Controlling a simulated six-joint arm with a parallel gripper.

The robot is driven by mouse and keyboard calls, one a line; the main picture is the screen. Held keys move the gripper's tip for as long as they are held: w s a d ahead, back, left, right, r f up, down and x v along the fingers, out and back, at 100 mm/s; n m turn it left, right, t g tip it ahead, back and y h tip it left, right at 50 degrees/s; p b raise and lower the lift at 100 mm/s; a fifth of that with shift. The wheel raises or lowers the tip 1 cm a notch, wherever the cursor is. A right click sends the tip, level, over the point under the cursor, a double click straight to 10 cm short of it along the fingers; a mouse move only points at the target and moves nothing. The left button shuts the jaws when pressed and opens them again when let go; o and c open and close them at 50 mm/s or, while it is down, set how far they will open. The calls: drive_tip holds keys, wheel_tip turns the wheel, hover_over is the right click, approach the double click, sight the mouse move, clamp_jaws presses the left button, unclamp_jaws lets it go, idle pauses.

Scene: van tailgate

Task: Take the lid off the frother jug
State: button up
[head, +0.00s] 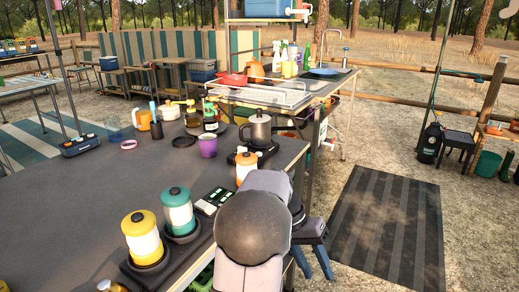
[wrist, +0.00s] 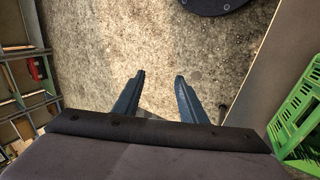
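A grey jug (head: 258,132), which looks like the frother jug, stands upright on a small black base on the dark table (head: 90,215). A lid with a small knob (head: 259,114) is on its top, and a handle shows on its left side. My gripper (head: 316,274) hangs beyond the table's right edge, nearer to the camera than the jug and well apart from it. In the wrist view my gripper (wrist: 160,76) is open, with nothing between its fingers and sandy ground below. The jug does not show in the wrist view.
A purple cup (head: 208,147) stands left of the jug. An orange-topped canister (head: 246,166) is close in front of it. Yellow (head: 141,235) and teal (head: 178,211) canisters stand at the near edge. A wire rack (head: 262,93) is behind. A green crate (wrist: 298,115) shows in the wrist view.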

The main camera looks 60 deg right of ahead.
drive_tip(key=w+a+r+n+y+p, duration=0.1)
drive_tip(key=w+a+r+n+p, duration=0.15)
drive_tip(key=r+p, duration=0.65)
drive_tip(key=w+a+r+n+y+p, duration=0.1)
drive_tip(key=w+r+p, duration=0.2)
drive_tip(key=r+p, duration=0.65)
drive_tip(key=w+a+r+n+y+p, duration=0.1)
drive_tip(key=w+a+r+n+p, duration=0.15)
drive_tip(key=r+p, duration=0.7)
drive_tip(key=n+t+h+p, duration=0.2)
drive_tip(key=t+h+p, duration=0.5)
drive_tip(key=p, duration=0.5)
approach(259, 109)
drive_tip(key=d+f+t, duration=0.1)
drive_tip(key=f, duration=0.1)
drive_tip(key=shift+y, duration=0.3)
drive_tip(key=shift+s+p+x, duration=0.1)
drive_tip(key=shift+p+x, duration=1.1)
drive_tip(key=shift+x, duration=0.5)
drive_tip(key=shift+s+p+x, duration=0.15)
drive_tip(key=shift+p+x, duration=1.05)
drive_tip(key=shift+x, duration=0.5)
drive_tip(key=shift+d, duration=0.15)
clamp_jaws()
